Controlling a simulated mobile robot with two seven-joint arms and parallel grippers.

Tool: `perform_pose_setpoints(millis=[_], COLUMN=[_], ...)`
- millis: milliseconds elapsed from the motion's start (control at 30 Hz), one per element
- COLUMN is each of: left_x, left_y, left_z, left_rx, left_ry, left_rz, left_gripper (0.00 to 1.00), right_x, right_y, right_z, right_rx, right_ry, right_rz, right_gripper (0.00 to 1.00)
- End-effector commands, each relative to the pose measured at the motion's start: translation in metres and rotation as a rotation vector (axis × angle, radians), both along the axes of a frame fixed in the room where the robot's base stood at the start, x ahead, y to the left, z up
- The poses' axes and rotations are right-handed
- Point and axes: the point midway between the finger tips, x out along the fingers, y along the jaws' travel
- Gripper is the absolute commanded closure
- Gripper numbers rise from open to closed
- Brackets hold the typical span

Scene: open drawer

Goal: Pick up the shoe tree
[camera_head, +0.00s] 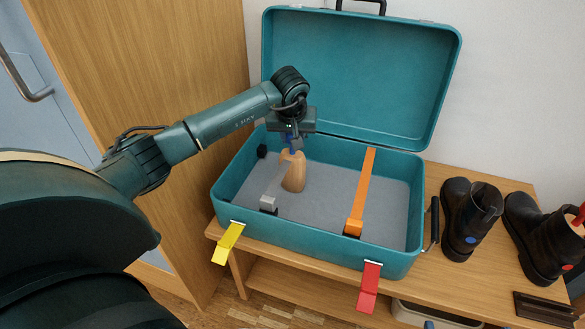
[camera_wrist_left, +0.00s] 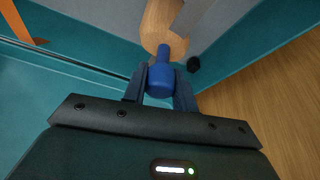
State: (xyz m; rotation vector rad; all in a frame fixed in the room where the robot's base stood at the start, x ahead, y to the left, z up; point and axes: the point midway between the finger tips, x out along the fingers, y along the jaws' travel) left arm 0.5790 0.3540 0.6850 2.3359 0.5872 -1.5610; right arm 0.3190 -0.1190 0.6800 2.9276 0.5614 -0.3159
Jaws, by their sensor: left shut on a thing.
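The shoe tree (camera_head: 296,176) is a light wooden form with a blue knob. My left gripper (camera_head: 291,143) points down from above and is shut on the blue knob. In the left wrist view the blue knob (camera_wrist_left: 160,82) sits between the fingers, with the wooden body (camera_wrist_left: 158,20) beyond it. I cannot tell whether the shoe tree's bottom touches the suitcase floor. My right gripper is not in view.
An orange strap (camera_head: 361,190) crosses the suitcase. Yellow (camera_head: 228,242) and red (camera_head: 369,287) latches hang at its front. Two black boots stand right on the wooden bench (camera_head: 440,292): one with a blue dot (camera_head: 466,220), one (camera_head: 540,238) holding something with a red top. A wooden panel is left.

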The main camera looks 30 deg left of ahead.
Motion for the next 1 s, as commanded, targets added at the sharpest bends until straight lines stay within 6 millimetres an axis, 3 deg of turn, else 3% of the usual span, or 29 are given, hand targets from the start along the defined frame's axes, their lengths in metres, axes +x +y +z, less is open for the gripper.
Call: perform_pose_setpoints(millis=[267, 700, 867, 1000], left_x=[0.0, 0.001, 0.001, 0.001], left_y=[0.0, 0.0, 0.001, 0.001], left_z=[0.0, 0.003, 0.025, 0.055], left_rx=[0.0, 0.0, 0.002, 0.002], left_ry=[0.0, -0.003, -0.006, -0.006], left_rz=[0.0, 0.001, 0.002, 0.001], left_gripper=[1.0, 1.0, 1.0, 1.0], right_x=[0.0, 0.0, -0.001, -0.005], right_y=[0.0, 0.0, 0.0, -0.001], right_z=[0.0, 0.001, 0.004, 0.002], right_rx=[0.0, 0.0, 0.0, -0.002], right_ry=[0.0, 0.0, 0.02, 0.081], right_rz=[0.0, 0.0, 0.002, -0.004], right_gripper=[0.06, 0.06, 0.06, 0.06])
